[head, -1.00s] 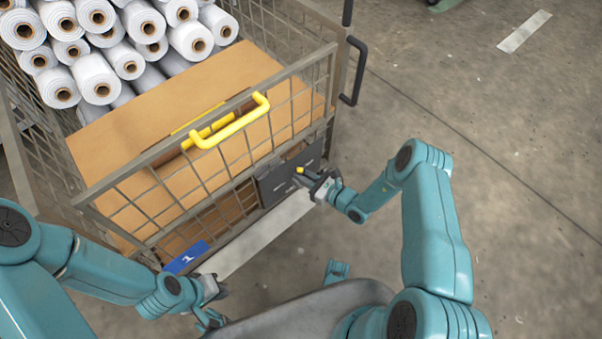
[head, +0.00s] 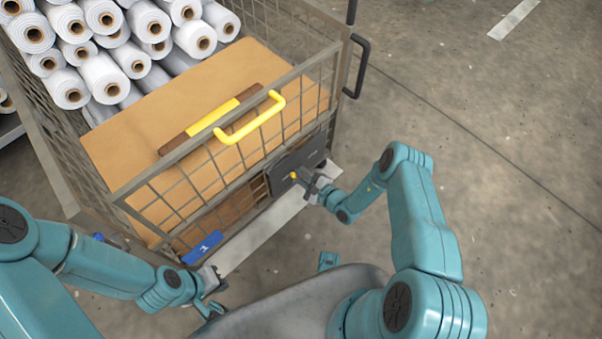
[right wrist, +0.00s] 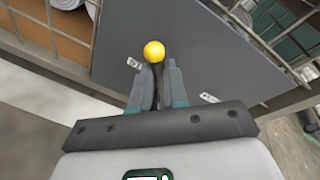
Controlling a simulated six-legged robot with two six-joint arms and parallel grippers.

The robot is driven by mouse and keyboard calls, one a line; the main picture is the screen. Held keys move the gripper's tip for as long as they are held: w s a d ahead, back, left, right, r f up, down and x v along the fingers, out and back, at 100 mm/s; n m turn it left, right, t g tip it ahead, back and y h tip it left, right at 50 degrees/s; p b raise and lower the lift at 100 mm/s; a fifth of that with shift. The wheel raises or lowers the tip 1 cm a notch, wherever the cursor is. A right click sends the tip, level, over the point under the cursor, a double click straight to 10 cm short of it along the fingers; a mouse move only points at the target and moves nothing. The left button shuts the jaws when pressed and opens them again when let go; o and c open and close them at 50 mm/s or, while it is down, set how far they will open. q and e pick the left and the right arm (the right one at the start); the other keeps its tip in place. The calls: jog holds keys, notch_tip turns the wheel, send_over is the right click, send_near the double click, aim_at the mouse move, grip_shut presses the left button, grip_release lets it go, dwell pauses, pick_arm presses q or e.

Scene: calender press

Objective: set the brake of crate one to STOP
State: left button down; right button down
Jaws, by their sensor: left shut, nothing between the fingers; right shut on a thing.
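Crate one is a wire-mesh cart (head: 240,150) with a blue label marked 1 (head: 203,247) low on its near side. A dark brake plate (head: 312,155) sits low at its near right corner; it also fills much of the right wrist view (right wrist: 215,55). The brake lever ends in a yellow knob (head: 293,175), also clear in the right wrist view (right wrist: 154,51). My right gripper (head: 309,184) is shut on the lever just below the knob. My left gripper (head: 213,297) is shut and empty, near the label.
White rolls (head: 120,50) and a brown cardboard sheet (head: 200,90) fill the crate. A pale floor strip (head: 265,228) runs along the crate's near side. The floor to the right is clear.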

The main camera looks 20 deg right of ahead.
jog(key=shift+s+a+f, duration=0.1)
jog(key=shift+s+f, duration=0.05)
dwell(0.3)
jog(key=c, duration=1.1)
grip_release()
jog(key=shift+c, duration=0.2)
jog(key=p+v, duration=0.4)
jog(key=v, duration=1.2)
jog(key=shift+s, duration=0.15)
jog(key=shift+a+r, duration=0.1)
jog(key=shift+r, duration=0.15)
